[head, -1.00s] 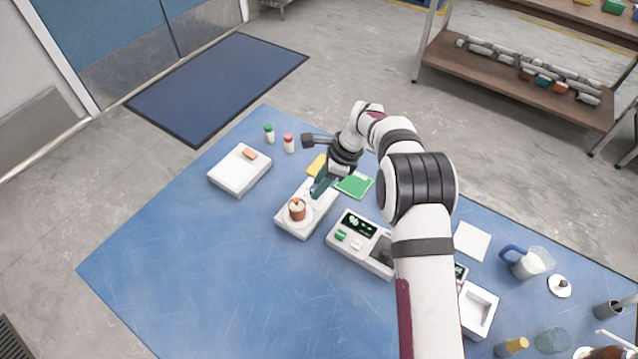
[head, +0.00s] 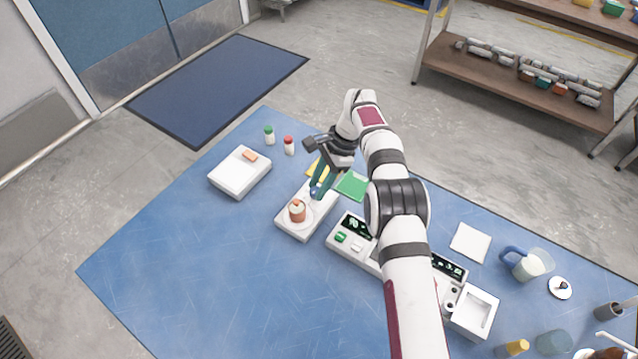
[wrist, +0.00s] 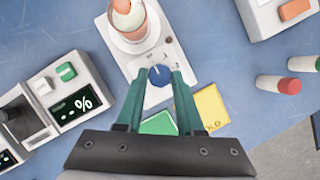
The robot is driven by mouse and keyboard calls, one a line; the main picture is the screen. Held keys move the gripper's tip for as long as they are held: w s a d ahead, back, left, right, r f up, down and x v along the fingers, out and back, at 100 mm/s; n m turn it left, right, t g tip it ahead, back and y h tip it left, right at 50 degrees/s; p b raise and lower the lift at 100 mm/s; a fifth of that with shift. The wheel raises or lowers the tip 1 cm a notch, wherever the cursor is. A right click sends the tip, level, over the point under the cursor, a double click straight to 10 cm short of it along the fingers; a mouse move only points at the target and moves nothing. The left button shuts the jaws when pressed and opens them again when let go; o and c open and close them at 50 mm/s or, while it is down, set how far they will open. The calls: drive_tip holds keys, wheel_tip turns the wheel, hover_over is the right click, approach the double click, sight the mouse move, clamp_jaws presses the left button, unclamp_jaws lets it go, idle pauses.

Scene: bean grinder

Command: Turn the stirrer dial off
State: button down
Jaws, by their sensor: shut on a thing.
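The stirrer (head: 295,228) is a white box on the blue mat, with a round plate holding a copper-coloured cup (head: 297,211). Its blue dial (wrist: 160,76) sits on the panel beside the plate in the wrist view. My gripper (head: 317,190) reaches down over the dial end of the stirrer. Its two green fingers (wrist: 159,84) are shut on the dial, one on each side. The wrist view shows a pale mark on the dial's top. The small panel markings are too small to read.
A white device with green and white buttons (head: 352,240) stands close on the right. A green card (head: 352,185) and a yellow card (wrist: 210,108) lie near my fingers. Two small bottles (head: 289,146) and a white box (head: 240,172) stand to the left.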

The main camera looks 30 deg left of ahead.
drive_tip(key=c, duration=0.5)
unclamp_jaws()
drive_tip(key=v, duration=0.7)
drive_tip(key=shift+w+d+r, duration=0.1)
drive_tip(key=shift+w+r, duration=0.05)
drive_tip(key=shift+r, duration=0.05)
